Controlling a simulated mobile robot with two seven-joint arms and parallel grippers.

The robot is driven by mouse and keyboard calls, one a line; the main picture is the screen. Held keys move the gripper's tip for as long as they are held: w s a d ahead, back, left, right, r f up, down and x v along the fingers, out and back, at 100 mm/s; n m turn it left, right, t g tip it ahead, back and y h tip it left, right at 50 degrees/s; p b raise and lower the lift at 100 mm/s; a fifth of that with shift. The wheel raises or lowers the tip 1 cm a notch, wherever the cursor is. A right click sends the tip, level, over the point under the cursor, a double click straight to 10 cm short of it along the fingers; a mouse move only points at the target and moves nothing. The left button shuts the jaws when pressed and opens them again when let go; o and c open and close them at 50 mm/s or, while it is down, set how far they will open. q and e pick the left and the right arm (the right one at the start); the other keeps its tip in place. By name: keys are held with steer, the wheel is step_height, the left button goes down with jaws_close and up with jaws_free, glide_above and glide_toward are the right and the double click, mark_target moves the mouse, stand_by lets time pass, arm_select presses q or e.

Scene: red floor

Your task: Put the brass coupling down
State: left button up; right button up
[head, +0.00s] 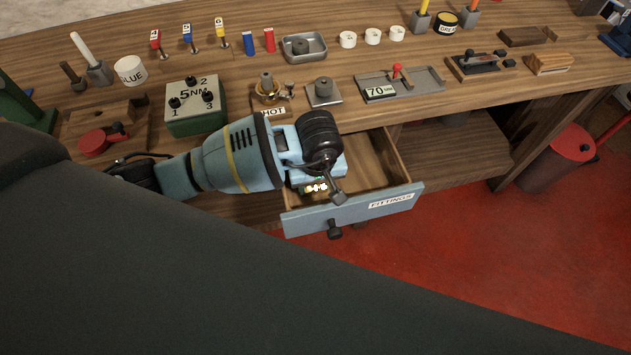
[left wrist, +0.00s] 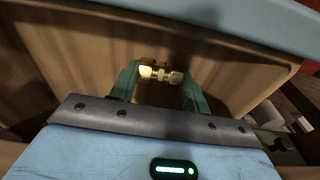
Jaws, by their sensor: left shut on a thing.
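The brass coupling (left wrist: 161,74) lies crosswise between the two green fingers of my left gripper (left wrist: 160,77) in the left wrist view. The fingers are shut on its ends. Behind it in that view are the wooden inner walls of the open drawer. In the head view my left gripper (head: 318,182) points down over the drawer with the blue front labelled FITTINGS (head: 350,211). The coupling and fingertips are hidden there by my wrist. I cannot tell whether the coupling touches the drawer's floor. My right gripper is not in view.
The drawer's visible right part (head: 378,160) looks empty. On the bench above stand a 5NM box (head: 196,108), a brass piece by a HOT label (head: 268,92), a grey block (head: 323,93) and a 70 gauge plate (head: 400,86). A red bin (head: 556,160) stands at right.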

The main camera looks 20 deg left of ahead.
arm_select(q)
steer(key=shift+f, duration=0.15)
steer(key=o, duration=1)
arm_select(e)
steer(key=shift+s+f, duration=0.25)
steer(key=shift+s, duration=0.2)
arm_select(q)
steer(key=shift+r, duration=0.2)
step_height(320, 180, up, 12)
steer(key=s, duration=0.1)
steer(key=shift+d+p, duration=0.35)
steer(key=shift+p, duration=0.05)
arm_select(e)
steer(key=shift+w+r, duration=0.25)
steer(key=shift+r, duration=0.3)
arm_select(q)
steer(key=shift+s+f, duration=0.1)
